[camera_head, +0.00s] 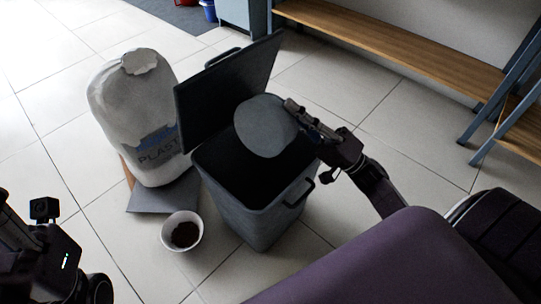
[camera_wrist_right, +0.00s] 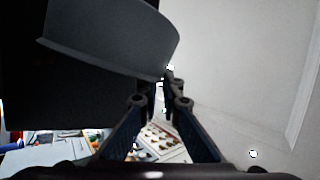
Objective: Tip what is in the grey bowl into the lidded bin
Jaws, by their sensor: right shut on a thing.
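The grey bowl (camera_head: 266,126) is tilted steeply over the open mouth of the dark grey bin (camera_head: 250,208), its round underside facing the head camera. The bin's hinged lid (camera_head: 228,92) stands open at its back left side. My right gripper (camera_head: 298,112) is shut on the bowl's rim at its right side. In the right wrist view the bowl (camera_wrist_right: 115,35) hangs at the upper left, held at its edge between the fingertips (camera_wrist_right: 168,78). The bowl's inside and any contents are hidden. Of my left arm only dark parts show at the lower left, without its fingers.
A wooden bench (camera_head: 400,45) runs along the wall. Tiled floor lies free between bin and bench.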

